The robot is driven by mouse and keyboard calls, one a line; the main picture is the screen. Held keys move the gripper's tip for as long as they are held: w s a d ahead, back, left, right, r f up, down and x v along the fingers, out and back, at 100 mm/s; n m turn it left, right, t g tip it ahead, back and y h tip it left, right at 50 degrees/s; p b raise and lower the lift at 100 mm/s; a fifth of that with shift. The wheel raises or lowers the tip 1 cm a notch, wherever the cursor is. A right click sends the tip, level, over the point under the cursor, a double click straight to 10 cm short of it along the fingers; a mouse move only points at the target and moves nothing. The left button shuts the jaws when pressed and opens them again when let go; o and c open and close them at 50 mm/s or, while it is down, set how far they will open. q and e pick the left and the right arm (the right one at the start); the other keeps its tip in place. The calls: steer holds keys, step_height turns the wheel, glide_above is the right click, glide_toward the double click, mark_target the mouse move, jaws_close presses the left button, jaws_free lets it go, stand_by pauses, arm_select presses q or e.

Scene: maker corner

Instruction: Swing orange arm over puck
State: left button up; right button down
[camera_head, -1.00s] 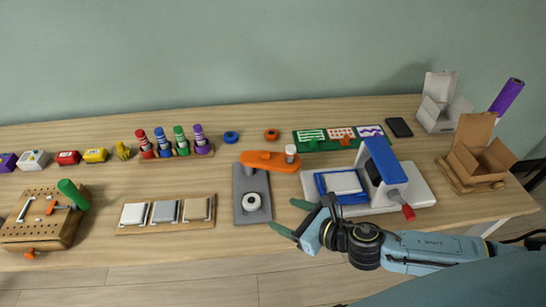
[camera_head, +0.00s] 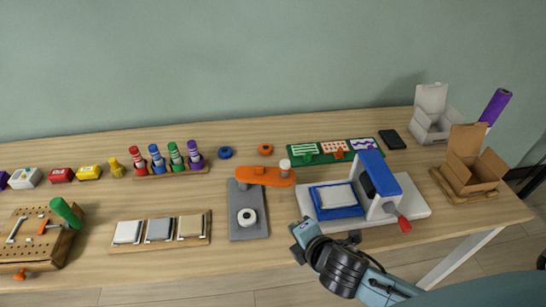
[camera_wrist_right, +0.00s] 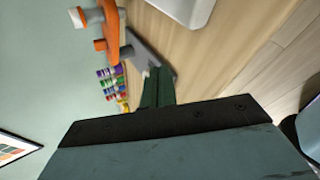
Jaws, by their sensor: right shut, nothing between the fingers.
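The orange arm (camera_head: 265,177) sits at the back end of a grey base plate (camera_head: 249,198) and points right, off the plate. A white-topped knob (camera_head: 285,166) stands at its free end. The white puck (camera_head: 247,217), with a dark centre, lies on the front part of the plate, uncovered by the arm. My right gripper (camera_head: 298,232) is right of the plate and in front of the orange arm, apart from both. In the wrist view its green fingers (camera_wrist_right: 158,88) are together and empty, and the orange arm (camera_wrist_right: 110,32) shows beyond them. My left gripper is out of view.
A white press with a blue frame (camera_head: 385,180) stands close to the right of the orange arm. A tray of pads (camera_head: 160,244) lies left of the plate. Blue and orange rings (camera_head: 265,150) lie behind it. The table between plate and press is narrow but clear.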

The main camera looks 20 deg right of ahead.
steer(key=s+d+f+m+g, duration=0.1)
steer(key=s+f+m+g, duration=0.85)
steer(key=m, duration=0.75)
steer(key=s+f+t, duration=0.1)
steer(key=s+f, duration=0.3)
steer(key=f, duration=0.5)
steer(key=s+f, duration=0.4)
steer(key=f, duration=0.5)
steer(key=s+d+f+m+g, duration=0.1)
steer(key=s+d+f, duration=0.2)
steer(key=s+f, duration=0.7)
steer(key=s, duration=0.4)
steer(key=shift+s+f, duration=0.35)
